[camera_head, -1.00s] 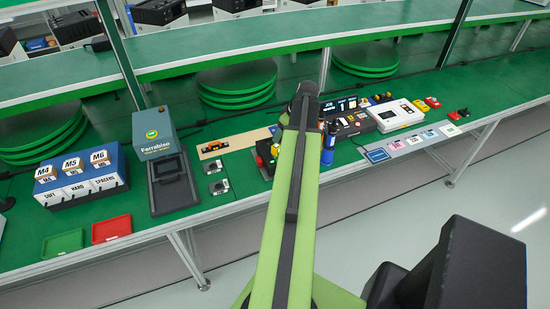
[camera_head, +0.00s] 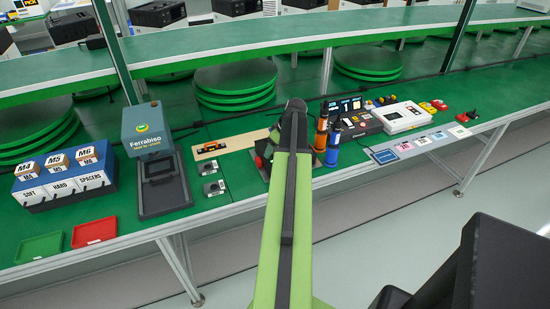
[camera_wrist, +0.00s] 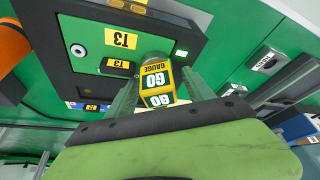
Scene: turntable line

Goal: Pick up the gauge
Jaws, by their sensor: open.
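The gauge (camera_wrist: 156,80) shows in the wrist view as a small yellow, white and dark green piece with "GAUGE" and "GO" on it. It stands at a dark panel (camera_wrist: 110,32) that has yellow "T3" labels. My gripper (camera_wrist: 160,92) is open, with one finger on each side of the gauge. I cannot tell whether the fingers touch it. In the head view my green arm reaches over the bench, and its dark end (camera_head: 292,108) hides the gauge and most of the panel's near part.
An orange cylinder (camera_head: 321,132) and a blue cylinder (camera_head: 332,146) stand just right of my arm. A grey Ferrabiso machine (camera_head: 148,132) and a red tray (camera_head: 95,232) are to the left. A white device (camera_head: 402,116) lies to the right.

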